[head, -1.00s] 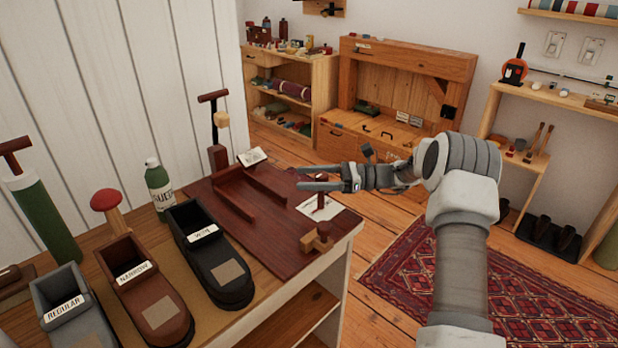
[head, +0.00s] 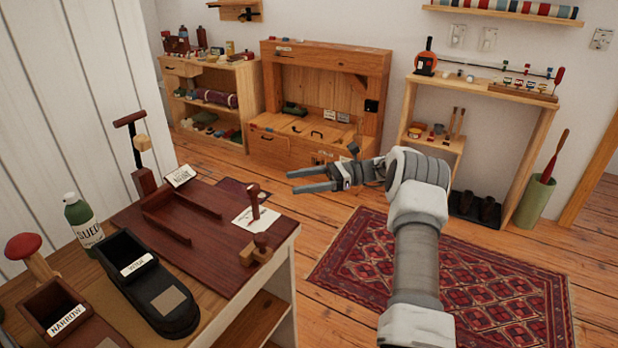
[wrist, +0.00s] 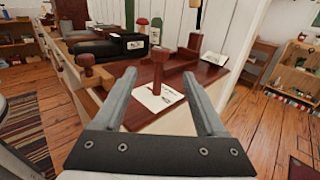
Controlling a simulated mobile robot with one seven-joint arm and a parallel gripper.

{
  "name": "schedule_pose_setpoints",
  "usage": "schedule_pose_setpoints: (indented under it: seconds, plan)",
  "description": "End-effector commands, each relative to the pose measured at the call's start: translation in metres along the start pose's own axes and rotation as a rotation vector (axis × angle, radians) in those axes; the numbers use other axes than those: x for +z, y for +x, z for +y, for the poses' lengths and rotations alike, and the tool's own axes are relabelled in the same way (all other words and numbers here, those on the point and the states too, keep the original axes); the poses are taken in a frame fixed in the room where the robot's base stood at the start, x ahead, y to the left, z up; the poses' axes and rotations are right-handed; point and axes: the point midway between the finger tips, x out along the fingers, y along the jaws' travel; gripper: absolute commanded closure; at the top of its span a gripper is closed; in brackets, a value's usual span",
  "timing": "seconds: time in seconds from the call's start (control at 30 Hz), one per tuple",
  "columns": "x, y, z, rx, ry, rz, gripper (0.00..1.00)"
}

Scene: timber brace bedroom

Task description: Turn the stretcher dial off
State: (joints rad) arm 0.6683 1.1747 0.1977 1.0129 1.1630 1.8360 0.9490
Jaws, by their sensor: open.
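My gripper (head: 291,181) is open and empty, out past the right edge of the workbench (head: 215,215). In the wrist view its fingers (wrist: 159,74) point toward the bench. A dark red upright peg (head: 253,203) stands by a white card (head: 256,219); in the wrist view the peg (wrist: 158,75) appears between the fingers, apart from them. A wooden block with a round dark knob (head: 261,241) sits at the bench's front corner. A post with a T-handle (head: 131,119) stands at the bench's back. No part is labelled as the stretcher dial, so I cannot tell which it is.
A black shoe-shaped holder (head: 165,302), a brown one marked NARROW (head: 47,305) and a green bottle (head: 80,218) crowd the bench's left. A patterned rug (head: 440,270) lies on the floor at right. Wooden cabinets (head: 325,60) and shelves line the far wall.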

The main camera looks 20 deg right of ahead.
Motion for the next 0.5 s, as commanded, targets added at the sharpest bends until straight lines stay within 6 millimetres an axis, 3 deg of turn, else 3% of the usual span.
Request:
schedule_pose_setpoints:
  seconds: [0.2,0.5]
  plan:
    - [0.001,-0.021,-0.001,0.0,-0.001,-0.001,0.27]
    - [0.0,-0.024,0.0,0.0,0.0,-0.001,0.27]
